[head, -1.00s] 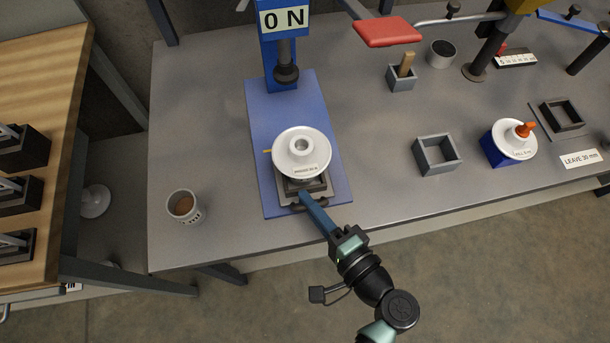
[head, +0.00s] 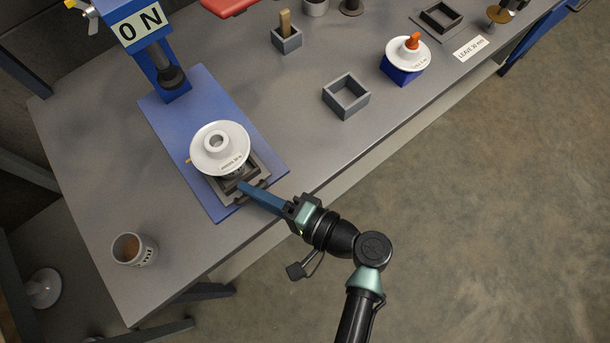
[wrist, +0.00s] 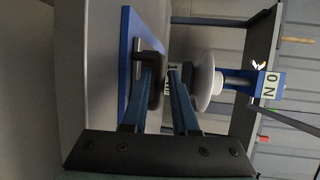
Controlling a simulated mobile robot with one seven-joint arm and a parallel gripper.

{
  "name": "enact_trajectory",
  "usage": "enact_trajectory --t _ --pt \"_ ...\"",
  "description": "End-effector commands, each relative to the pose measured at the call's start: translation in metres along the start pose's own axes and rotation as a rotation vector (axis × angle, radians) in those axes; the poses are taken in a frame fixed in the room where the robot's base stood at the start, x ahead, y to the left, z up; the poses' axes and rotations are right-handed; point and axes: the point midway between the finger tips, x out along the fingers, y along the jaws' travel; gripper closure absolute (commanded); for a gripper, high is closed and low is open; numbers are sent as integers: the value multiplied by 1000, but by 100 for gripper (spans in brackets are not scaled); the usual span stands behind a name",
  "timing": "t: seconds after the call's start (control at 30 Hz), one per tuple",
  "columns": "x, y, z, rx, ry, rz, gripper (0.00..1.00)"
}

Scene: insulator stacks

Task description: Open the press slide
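The press (head: 165,80) has a blue base plate and a sign reading "0 N". The grey press slide (head: 258,168) is at the front of that plate, with a dark handle (wrist: 157,75) at its front edge. A white insulator disc (head: 205,155) sits over the slide and hides part of it. My gripper (head: 243,187) reaches the handle from the front right. In the wrist view its two blue fingers are apart, and the handle is at the left finger's tip, partly between them. Firm contact on both sides cannot be made out.
A cup (head: 128,250) stands left of the press. An empty grey square frame (head: 346,100), a blue block with a white disc (head: 404,68) and a holder with a wooden peg (head: 287,40) stand to the right. The table between press and frame is clear.

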Motion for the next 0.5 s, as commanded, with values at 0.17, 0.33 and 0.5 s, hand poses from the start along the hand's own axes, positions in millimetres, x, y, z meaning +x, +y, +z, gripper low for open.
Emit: enact_trajectory --t 0.17,0.33,0.5 --pt "-30 1 -1 0 5 1 73" --pt "-69 1 -1 1 6 1 73" --pt "-102 0 -1 0 6 0 73"
